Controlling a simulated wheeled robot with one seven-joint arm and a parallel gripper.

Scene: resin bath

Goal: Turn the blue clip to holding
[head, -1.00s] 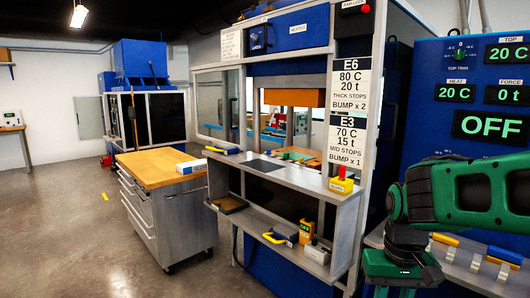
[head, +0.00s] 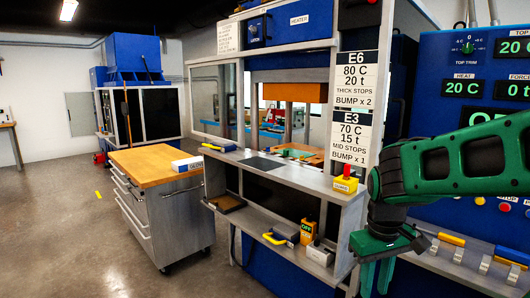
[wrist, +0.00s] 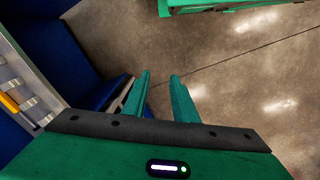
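A blue-handled clip (head: 511,254) sits on the grey shelf below the control panel at the right edge of the head view; it looks like the blue clip, but its setting is too small to tell. A yellow-handled clip (head: 452,240) is on the same shelf to its left. My gripper (head: 376,278) hangs pointing down to the left of that shelf, clear of both clips. In the wrist view, my gripper (wrist: 160,88) is open, with an empty gap between its green fingers and bare floor beyond.
A blue control panel (head: 450,115) with green readouts stands behind my arm. The press frame has a shelf (head: 262,181) with a yellow-and-red button box (head: 345,183). A wood-topped cart (head: 147,165) stands left. The floor (head: 70,235) in front of it is open.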

